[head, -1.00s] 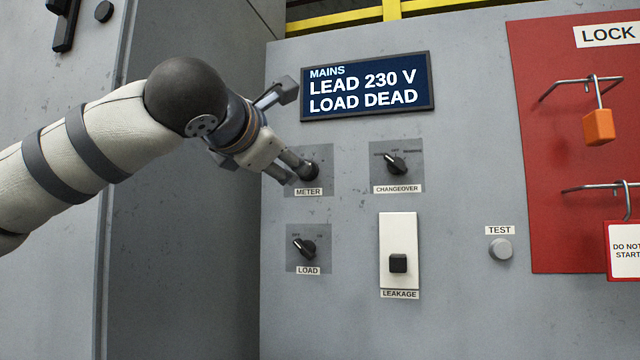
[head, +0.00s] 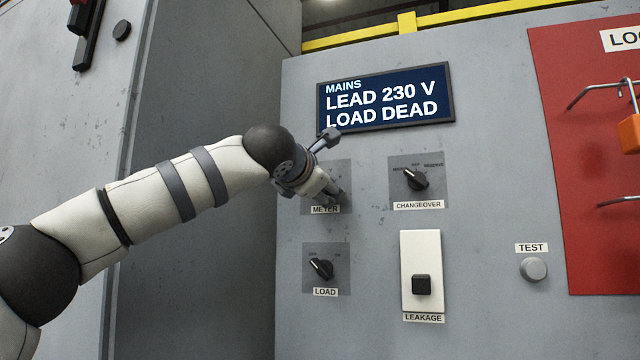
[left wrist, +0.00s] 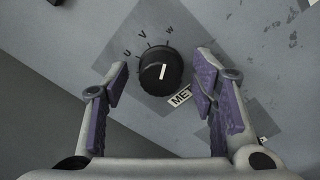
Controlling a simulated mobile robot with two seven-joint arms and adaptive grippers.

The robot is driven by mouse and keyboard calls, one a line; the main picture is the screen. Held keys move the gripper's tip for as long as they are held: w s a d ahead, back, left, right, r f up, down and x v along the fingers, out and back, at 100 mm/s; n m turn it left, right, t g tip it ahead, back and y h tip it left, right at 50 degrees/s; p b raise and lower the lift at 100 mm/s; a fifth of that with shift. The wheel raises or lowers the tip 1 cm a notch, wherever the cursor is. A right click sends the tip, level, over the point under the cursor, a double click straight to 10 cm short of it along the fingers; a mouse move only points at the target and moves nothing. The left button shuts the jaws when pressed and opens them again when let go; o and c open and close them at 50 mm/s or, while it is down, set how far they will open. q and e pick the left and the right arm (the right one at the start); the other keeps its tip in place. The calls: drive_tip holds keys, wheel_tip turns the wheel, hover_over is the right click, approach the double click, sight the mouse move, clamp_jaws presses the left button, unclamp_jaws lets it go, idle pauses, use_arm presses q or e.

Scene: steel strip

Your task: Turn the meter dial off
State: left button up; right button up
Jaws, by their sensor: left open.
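The meter dial (left wrist: 158,72) is a round black knob with a white line, seen in the left wrist view on a darker plate marked U, V and W. I cannot tell for certain which mark its line points to. In the head view my left gripper covers the dial above the METER label (head: 325,210). My left gripper (head: 334,193) is open in front of the plate. In the left wrist view its two purple-padded fingers stand on either side of the dial, with visible gaps and nothing held. My right gripper is not in view.
The load dial (head: 321,268) is below and the changeover dial (head: 416,179) is to the right. A leakage switch (head: 422,285), test button (head: 533,269) and red lock board (head: 580,230) stand further right. The screen (head: 385,98) above reads LEAD 230 V, LOAD DEAD.

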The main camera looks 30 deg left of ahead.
use_arm(q)
drive_tip(key=c, duration=1.1)
drive_tip(key=shift+c, duration=0.2)
drive_tip(key=shift+n, duration=0.3)
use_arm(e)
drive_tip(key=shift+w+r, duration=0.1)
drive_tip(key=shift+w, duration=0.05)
use_arm(q)
drive_tip(key=shift+s+a+n+h+p, duration=0.2)
drive_tip(key=shift+n+p, duration=0.6)
drive_tip(key=shift+n, duration=2.9)
drive_tip(key=shift+w+d+n+h+p, duration=0.15)
drive_tip(key=shift+n+h+p, duration=0.4)
drive_tip(key=shift+n, duration=3.15)
drive_tip(key=shift+s+a+n+h+p, duration=0.15)
drive_tip(key=shift+n+p, duration=0.85)
drive_tip(key=shift+n, duration=2.7)
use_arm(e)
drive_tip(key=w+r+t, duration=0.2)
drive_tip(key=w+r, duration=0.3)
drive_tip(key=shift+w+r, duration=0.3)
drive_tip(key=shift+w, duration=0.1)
use_arm(q)
drive_tip(key=shift+w, duration=0.1)
